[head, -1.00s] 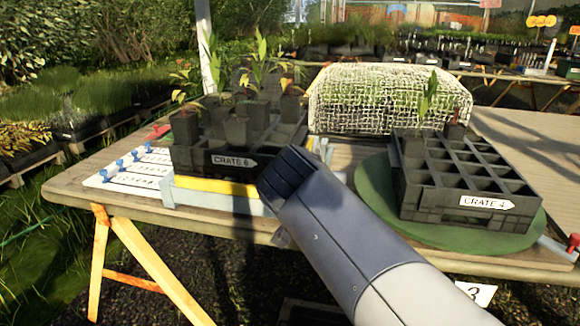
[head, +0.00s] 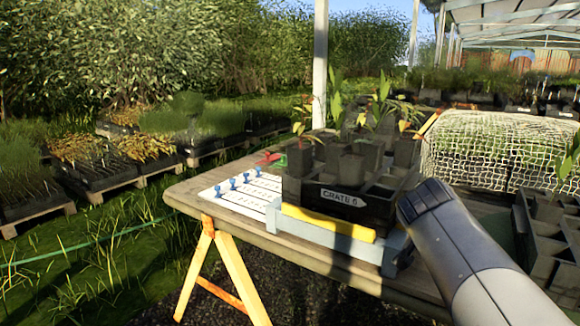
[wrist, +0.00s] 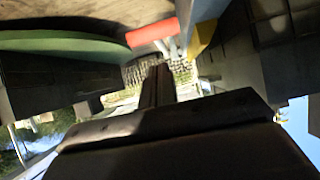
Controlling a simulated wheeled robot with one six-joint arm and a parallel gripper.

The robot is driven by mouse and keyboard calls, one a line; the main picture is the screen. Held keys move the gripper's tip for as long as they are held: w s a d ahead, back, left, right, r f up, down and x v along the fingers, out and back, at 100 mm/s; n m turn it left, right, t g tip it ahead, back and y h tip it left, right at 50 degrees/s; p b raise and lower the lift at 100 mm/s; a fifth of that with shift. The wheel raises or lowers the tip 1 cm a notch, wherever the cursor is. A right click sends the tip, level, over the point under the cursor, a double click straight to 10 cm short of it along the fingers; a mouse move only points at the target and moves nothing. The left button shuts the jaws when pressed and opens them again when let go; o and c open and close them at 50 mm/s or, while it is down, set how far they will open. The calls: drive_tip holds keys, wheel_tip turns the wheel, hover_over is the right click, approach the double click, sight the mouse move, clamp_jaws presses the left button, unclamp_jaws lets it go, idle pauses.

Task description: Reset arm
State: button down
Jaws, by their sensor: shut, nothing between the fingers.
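My arm (head: 465,250) reaches in from the lower right in the head view, its dark end beside the right side of crate 6 (head: 342,198). The fingers are hidden there. In the wrist view my gripper (wrist: 158,82) shows as narrow dark fingers together, shut and empty. Crate 6 stands on a blue-grey stand with a yellow bar (head: 328,223) at its front. It holds several dark pots with seedlings. A second dark crate (head: 550,235) is cut off at the right edge.
The wooden table (head: 190,190) has a white board (head: 240,190) with blue pegs at its left end. A netted frame (head: 480,150) stands behind.

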drive_tip(key=shift+w+d+f+b, duration=0.2)
drive_tip(key=shift+f+b, duration=0.15)
drive_tip(key=shift+f, duration=0.25)
drive_tip(key=shift+w+d+f+b, duration=0.15)
drive_tip(key=shift+f+b, duration=0.2)
drive_tip(key=shift+f, duration=0.25)
drive_tip(key=shift+w+d+f+b, duration=0.1)
drive_tip(key=shift+w+f+b, duration=0.1)
drive_tip(key=shift+f+b, duration=0.3)
drive_tip(key=shift+a, duration=0.1)
